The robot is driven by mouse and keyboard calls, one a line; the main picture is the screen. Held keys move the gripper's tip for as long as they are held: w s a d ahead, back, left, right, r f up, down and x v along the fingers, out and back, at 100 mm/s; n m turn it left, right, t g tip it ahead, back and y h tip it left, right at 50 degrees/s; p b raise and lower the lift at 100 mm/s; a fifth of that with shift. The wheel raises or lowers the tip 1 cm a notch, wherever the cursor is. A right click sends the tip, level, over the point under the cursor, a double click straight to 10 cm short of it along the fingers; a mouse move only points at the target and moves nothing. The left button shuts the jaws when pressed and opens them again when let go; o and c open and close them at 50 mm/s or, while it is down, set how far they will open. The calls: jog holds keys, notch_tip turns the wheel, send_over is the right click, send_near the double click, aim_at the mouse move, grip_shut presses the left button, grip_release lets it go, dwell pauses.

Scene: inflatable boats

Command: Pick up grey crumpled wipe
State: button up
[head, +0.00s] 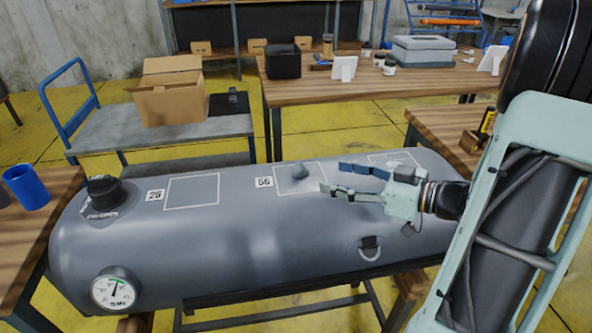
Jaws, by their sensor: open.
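A small grey crumpled wipe (299,172) lies on top of the grey inflatable tube (240,245), inside the outlined square beside the label 56. My gripper (330,177) reaches in from the right, just right of the wipe. Its two fingers point left and are spread apart, with nothing between them. The wipe appears slightly beyond the fingertips; the exact gap in depth is hard to tell.
Behind are a cart with a cardboard box (171,92) and a wooden table (330,92). A blue cup (27,187) stands at left.

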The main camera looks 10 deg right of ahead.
aim_at(306, 172)
jog(key=x, duration=0.4)
jog(key=b+x, duration=0.1)
jog(key=x, duration=0.1)
jog(key=b+x, duration=0.1)
jog(key=shift+s+a+f, duration=0.15)
jog(key=shift+a+f, duration=0.15)
jog(key=shift+a, duration=0.05)
jog(key=shift+w+a, duration=0.25)
jog(key=shift+w, duration=0.1)
jog(key=c, duration=0.9)
